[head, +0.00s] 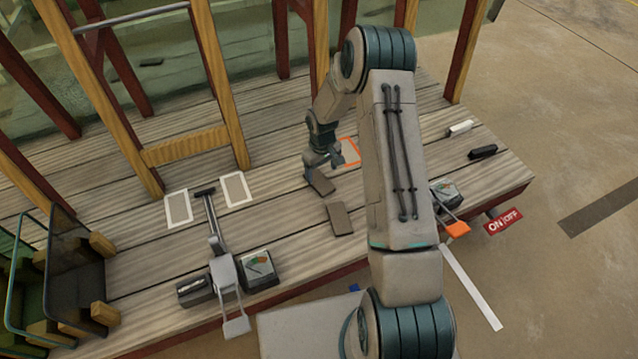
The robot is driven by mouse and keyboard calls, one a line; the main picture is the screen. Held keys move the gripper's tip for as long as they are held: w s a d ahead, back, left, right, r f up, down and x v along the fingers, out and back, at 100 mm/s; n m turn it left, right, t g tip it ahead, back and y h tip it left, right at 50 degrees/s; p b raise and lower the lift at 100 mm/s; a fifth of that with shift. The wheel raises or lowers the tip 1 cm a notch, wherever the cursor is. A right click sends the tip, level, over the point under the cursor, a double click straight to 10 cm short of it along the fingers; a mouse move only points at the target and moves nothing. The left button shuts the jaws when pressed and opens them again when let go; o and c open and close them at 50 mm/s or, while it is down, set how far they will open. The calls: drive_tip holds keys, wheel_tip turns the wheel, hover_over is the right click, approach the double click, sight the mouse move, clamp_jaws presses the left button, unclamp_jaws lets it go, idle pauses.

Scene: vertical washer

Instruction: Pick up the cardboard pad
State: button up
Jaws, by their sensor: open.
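My arm link hides part of the deck right of the pads.
An orange-framed panel (350,153) lies behind my gripper. Two white-bordered panels (177,207) (235,189) lie left. A lever mechanism (222,270) and a gauge box (258,267) stand in front. Wooden posts (218,75) rise behind. A black item (483,152) lies right.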

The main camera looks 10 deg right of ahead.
sight(320, 182)
drive_tip(key=f+b, duration=0.1)
drive_tip(key=f, duration=0.3)
drive_tip(key=shift+a+f+b, duration=0.2)
drive_tip(key=shift+f+b, duration=0.15)
drive_tip(key=shift+b, duration=0.05)
drive_tip(key=c, duration=1)
